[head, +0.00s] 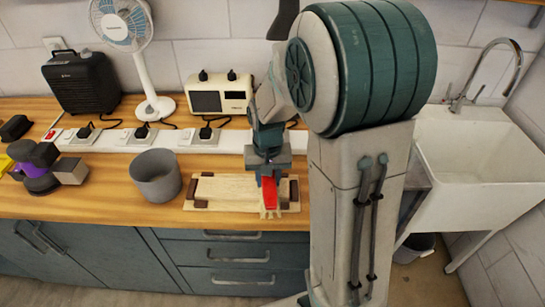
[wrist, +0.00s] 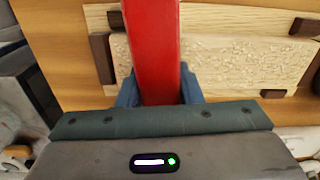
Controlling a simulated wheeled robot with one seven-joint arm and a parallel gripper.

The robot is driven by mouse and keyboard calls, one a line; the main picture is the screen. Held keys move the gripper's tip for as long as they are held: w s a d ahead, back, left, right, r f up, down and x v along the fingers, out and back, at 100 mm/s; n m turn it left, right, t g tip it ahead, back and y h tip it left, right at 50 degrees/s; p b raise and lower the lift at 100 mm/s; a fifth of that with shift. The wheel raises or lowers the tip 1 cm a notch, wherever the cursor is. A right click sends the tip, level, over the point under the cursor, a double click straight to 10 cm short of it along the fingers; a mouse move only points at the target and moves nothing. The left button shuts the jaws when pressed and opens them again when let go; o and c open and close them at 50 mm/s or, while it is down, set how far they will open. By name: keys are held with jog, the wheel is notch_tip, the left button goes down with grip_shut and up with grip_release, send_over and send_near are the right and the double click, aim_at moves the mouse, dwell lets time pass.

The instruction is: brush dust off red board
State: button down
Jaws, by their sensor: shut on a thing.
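My gripper (head: 267,168) is shut on a red brush (head: 269,192) and holds it handle up, bristles pointing down at the right part of a pale wooden board (head: 218,188). I cannot tell whether the bristles touch it. The board lies flat on the bench, with dark brown blocks at its corners; no red board shows. In the wrist view the red handle (wrist: 153,48) stands between my fingers (wrist: 158,90) and hides part of the board (wrist: 230,62). The board's surface looks mottled and grainy; I cannot tell whether that is dust.
A grey bucket (head: 156,176) stands left of the board. A white power strip (head: 168,138) with plugs runs behind. A fan (head: 135,40), a black heater (head: 80,82) and a cream appliance (head: 220,95) stand at the back. A sink (head: 470,150) is at the right.

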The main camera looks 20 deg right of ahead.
notch_tip(320, 180, up, 3)
jog(key=shift+r+p, duration=0.2)
jog(key=shift+p, duration=0.85)
notch_tip(320, 180, up, 5)
jog(key=p, duration=0.3)
jog(key=shift+f, duration=0.1)
jog(key=shift+d+f, duration=0.1)
